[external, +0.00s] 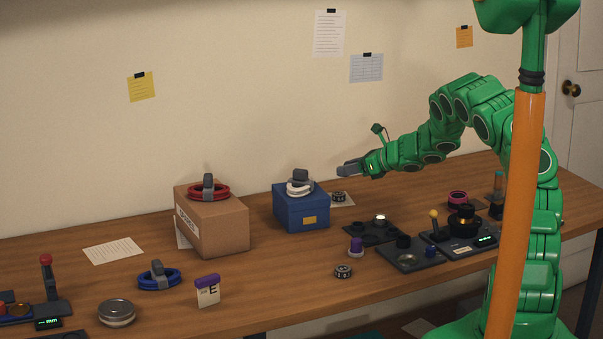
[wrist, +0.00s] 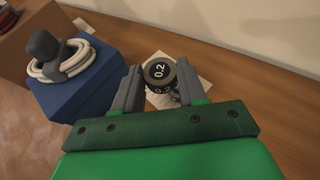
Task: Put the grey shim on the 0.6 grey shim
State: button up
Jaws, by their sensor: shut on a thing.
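My gripper (external: 345,171) is shut on a dark grey round shim (wrist: 158,69). I cannot tell which one is the 0.6 shim.
The blue box (external: 301,213) with a white cable coil (external: 300,187) stands just left of my gripper. A cardboard box (external: 222,225) with a red coil stands farther left. Dark trays (external: 372,231) with parts lie to the right. The wall is close behind.

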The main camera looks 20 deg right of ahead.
aim_at(344, 195)
jog(key=shift+w+f, duration=1.5)
jog(key=shift+f, duration=1.85)
jog(key=o, duration=1)
jog(key=shift+f, duration=0.15)
jog(key=shift+o, duration=0.2)
jog(key=shift+d+r, duration=0.15)
jog(key=shift+r, duration=0.05)
jog(key=shift+v, duration=5.9)
